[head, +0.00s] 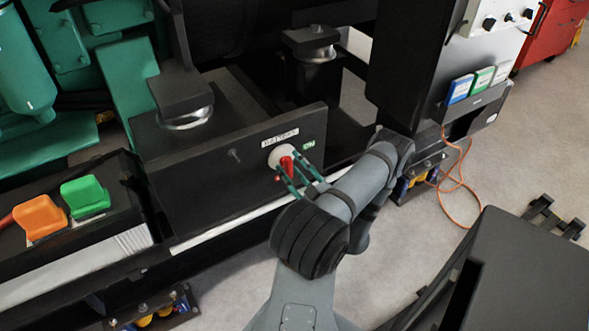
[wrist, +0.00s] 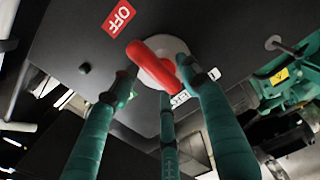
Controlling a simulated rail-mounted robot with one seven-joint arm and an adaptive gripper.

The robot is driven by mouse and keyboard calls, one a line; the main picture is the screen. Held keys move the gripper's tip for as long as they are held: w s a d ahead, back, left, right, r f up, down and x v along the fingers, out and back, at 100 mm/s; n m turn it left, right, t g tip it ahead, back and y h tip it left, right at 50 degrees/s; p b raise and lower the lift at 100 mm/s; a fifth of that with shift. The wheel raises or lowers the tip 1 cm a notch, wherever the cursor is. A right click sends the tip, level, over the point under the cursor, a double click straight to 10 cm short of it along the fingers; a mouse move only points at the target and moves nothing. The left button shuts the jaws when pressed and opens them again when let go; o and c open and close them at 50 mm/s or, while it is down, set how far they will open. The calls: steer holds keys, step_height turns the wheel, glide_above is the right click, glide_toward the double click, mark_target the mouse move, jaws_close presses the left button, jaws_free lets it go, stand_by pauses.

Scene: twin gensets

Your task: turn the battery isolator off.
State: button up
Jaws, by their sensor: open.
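The battery isolator has a red handle (head: 286,164) on a round white base (head: 275,157), on the front of a dark box under a white label. A green ON label (head: 308,145) sits to the right of it. In the wrist view the red handle (wrist: 153,61) slants across the white base (wrist: 150,77), its upper-left end close to a red OFF label (wrist: 118,17). My gripper (wrist: 160,84) is open, its green fingertips spread around the handle; contact is unclear. In the head view my gripper (head: 291,180) partly covers the handle.
An orange switch cover (head: 40,217) and a green one (head: 85,197) are on the left. A bolt (head: 234,155) sticks out left of the isolator. A dark cabinet (head: 408,65) stands to the right, with an orange cable (head: 455,186) hanging to the floor.

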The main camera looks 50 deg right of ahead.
steer(key=v, duration=1.2)
steer(key=x, duration=1.2)
